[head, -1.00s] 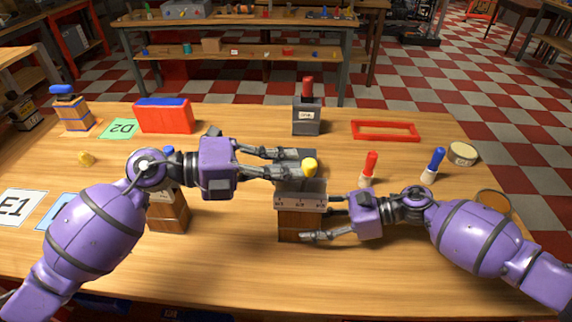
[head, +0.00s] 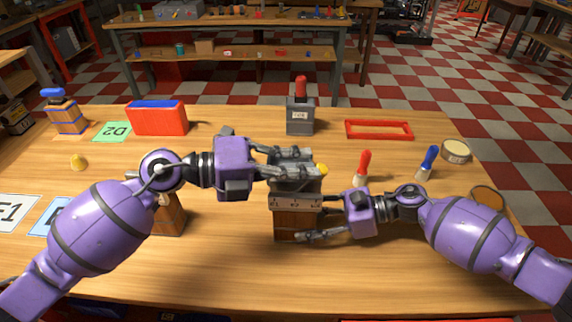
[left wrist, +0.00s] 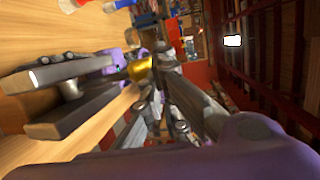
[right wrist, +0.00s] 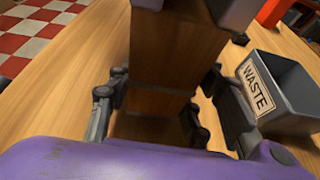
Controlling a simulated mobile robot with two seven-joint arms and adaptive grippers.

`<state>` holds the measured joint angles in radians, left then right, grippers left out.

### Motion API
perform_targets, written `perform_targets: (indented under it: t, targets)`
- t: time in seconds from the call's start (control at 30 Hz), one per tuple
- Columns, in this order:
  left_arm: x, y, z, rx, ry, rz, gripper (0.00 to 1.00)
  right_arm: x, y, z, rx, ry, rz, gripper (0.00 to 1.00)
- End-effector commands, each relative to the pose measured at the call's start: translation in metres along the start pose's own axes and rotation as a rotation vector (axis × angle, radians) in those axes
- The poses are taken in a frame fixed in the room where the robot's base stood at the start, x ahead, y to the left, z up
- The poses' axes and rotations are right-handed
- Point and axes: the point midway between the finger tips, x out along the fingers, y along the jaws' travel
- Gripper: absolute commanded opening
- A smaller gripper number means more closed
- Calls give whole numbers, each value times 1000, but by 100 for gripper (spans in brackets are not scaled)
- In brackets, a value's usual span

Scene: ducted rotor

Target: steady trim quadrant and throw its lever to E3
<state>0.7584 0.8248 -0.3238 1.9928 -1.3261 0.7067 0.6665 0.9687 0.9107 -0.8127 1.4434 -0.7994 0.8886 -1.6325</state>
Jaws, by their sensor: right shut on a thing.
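The trim quadrant is a wooden block (head: 290,225) with a grey top and a lettered scale strip (head: 296,202), upright on the table. My right gripper (head: 322,217) is shut on the wooden block, with a finger on either side in the right wrist view (right wrist: 155,115).
A red-handled grey unit (head: 300,117) and a red frame (head: 379,130) stand behind. Red (head: 363,167) and blue (head: 427,161) handled items stand right. A grey WASTE bin (right wrist: 285,90) shows in the right wrist view. The front table strip is clear.

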Motion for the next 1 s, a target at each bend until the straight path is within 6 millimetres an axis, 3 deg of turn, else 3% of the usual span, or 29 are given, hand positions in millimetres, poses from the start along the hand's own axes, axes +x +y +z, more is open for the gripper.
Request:
perform_targets:
  t: [0.6, 0.8, 1.0]
  targets:
    - [-112, -40, -2, 0, -2, 4, 0, 0, 0, -1, 0, 1, -1, 5]
    - [-126, -47, -3, -1, 0, 1, 0, 0, 0, -1, 0, 1, -1, 5]
    - [-128, -48, -3, 1, 0, 0, 0, 0, 0, -1, 0, 1, -1, 5]
